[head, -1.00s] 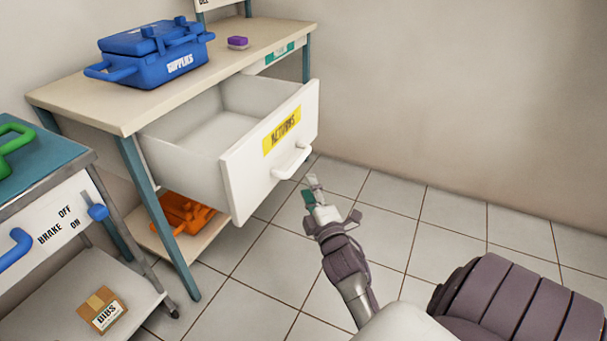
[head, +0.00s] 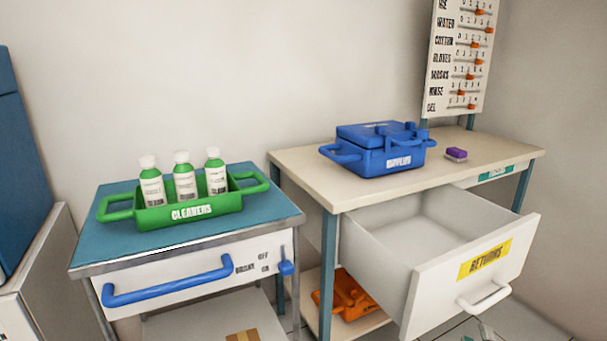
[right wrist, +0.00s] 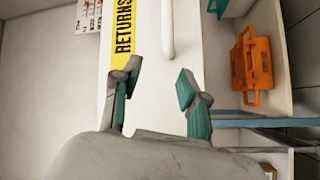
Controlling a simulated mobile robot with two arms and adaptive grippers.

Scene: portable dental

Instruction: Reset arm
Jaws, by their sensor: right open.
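My right gripper (right wrist: 159,86) is open and empty in the right wrist view, its two fingers apart in front of the white drawer front with the yellow RETURNS label (right wrist: 124,27). In the head view only a bit of its tip (head: 486,331) shows at the bottom edge, below the drawer handle (head: 484,299). The RETURNS drawer (head: 440,290) is pulled open, and the part of its inside that shows is empty. In the right wrist view the handle (right wrist: 167,30) is beyond the fingers, apart from them. My left gripper is not in view.
A blue SUPPLIES case (head: 378,160) and a purple block (head: 456,154) sit on the beige table (head: 300,165). An orange case (head: 345,300) lies on its lower shelf. A green CLEANERS caddy (head: 195,215) with 3 bottles stands on the teal-topped cart (head: 105,240).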

